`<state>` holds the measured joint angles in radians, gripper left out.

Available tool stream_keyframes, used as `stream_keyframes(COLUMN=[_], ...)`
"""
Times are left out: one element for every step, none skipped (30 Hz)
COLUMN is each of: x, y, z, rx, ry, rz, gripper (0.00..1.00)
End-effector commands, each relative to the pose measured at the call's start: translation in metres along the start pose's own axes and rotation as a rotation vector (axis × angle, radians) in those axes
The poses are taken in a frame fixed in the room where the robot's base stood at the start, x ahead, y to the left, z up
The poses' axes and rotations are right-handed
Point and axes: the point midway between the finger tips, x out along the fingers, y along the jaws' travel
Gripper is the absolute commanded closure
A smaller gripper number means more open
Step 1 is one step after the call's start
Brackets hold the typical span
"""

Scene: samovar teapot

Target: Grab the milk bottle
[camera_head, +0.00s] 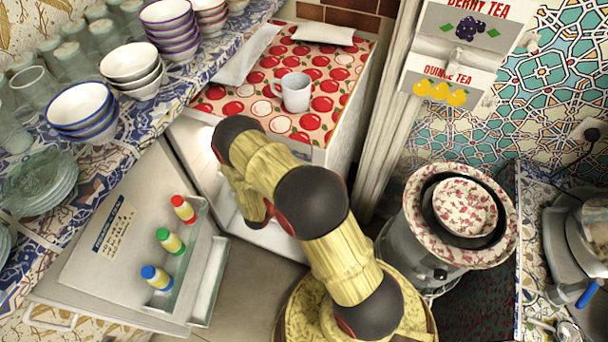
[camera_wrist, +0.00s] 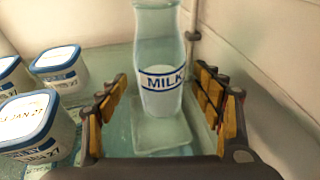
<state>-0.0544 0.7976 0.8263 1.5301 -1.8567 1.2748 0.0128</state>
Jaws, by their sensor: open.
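The milk bottle (camera_wrist: 161,95) is clear glass with a blue-edged "MILK" label and white milk in its lower part. It stands upright on a glassy shelf (camera_wrist: 110,62) in the wrist view. My gripper (camera_wrist: 165,88) is open, with one yellow-padded finger on each side of the bottle in the picture. Whether the fingers are level with the bottle or still short of it is hard to tell; they do not appear to touch it. In the head view my arm covers the fridge opening, and the bottle and my fingers are hidden there.
Several white tubs with blue lids (camera_wrist: 58,68) stand left of the bottle. A pale wall (camera_wrist: 270,75) is close on the right. In the head view, the open fridge door (camera_head: 105,235) holds three small bottles with red, green and blue caps. A mug (camera_head: 293,91) stands on top of the fridge.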

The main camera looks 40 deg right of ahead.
Motion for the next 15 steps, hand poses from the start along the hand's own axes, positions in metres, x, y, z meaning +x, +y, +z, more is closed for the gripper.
stream_keyframes(x=[0.01,0.014,0.018,0.021,0.024,0.026,0.027,0.028,0.028,0.028,0.028,0.028,0.028,0.028,0.028], y=[-0.001,-0.001,-0.001,-0.001,-0.001,-0.001,-0.001,-0.001,-0.001,0.0,0.0,0.0,0.0,0.0,0.0], z=[-0.004,-0.003,-0.003,-0.003,-0.002,-0.002,-0.001,-0.001,-0.001,0.0,0.0,0.0,0.0,0.0,0.0], rx=[0.002,0.002,0.001,0.001,0.001,0.0,0.0,0.0,-0.001,-0.001,-0.001,0.0,0.0,0.0,0.0], ry=[0.0,0.0,0.0,0.0,0.0,0.0,0.0,0.0,0.0,0.0,0.0,0.0,0.0,0.0,0.0], rz=[-0.004,-0.004,-0.003,-0.003,-0.003,-0.003,-0.003,-0.002,-0.001,-0.001,-0.001,-0.001,-0.001,-0.001,-0.001], gripper=[0.33,0.33,0.33,0.33,0.33,0.33,0.33,0.33,0.33,0.33,0.33,0.33,0.33,0.33,0.35])
